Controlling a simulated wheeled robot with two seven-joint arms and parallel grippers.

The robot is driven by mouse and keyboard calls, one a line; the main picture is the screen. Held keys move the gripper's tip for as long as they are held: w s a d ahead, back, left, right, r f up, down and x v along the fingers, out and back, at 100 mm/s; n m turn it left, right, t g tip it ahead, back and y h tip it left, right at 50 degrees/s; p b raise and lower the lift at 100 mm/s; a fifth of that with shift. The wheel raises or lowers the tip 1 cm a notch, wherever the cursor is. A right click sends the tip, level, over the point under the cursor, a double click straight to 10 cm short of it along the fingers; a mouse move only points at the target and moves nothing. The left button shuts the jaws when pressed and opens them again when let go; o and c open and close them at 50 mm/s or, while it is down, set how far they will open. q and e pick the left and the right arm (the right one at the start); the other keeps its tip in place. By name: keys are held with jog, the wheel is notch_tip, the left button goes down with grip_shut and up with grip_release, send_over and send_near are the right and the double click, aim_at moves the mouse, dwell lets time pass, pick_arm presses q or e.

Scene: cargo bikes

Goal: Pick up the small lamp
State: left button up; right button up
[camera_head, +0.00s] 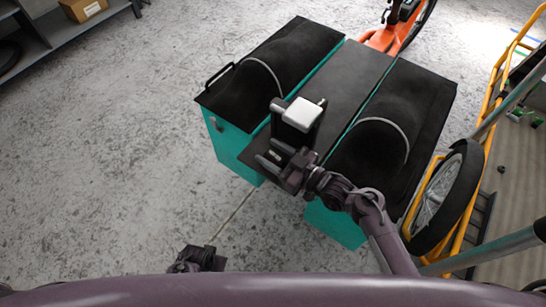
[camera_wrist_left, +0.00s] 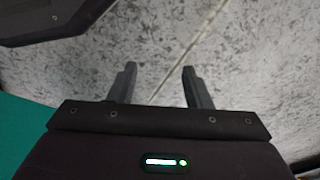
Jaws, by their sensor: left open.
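The small lamp (camera_head: 303,114) has a white block-shaped head on a black frame. It is over the dark middle board of the teal-and-black cargo box in the head view. My right gripper (camera_head: 270,155) is just in front of the lamp, its fingers pointing left and spread apart, with no lamp between them. Whether it touches the lamp's black frame cannot be told. My left gripper (camera_head: 196,259) is low in the head view, away from the lamp. In the left wrist view, its fingers (camera_wrist_left: 157,88) are apart with only floor between them.
The cargo box (camera_head: 234,147) has black padded lids either side of its middle board (camera_head: 349,82). A yellow bike frame with a black wheel (camera_head: 448,197) stands close on the right. An orange bike (camera_head: 393,38) is behind.

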jog(key=c, duration=0.9)
jog(key=shift+c, duration=0.2)
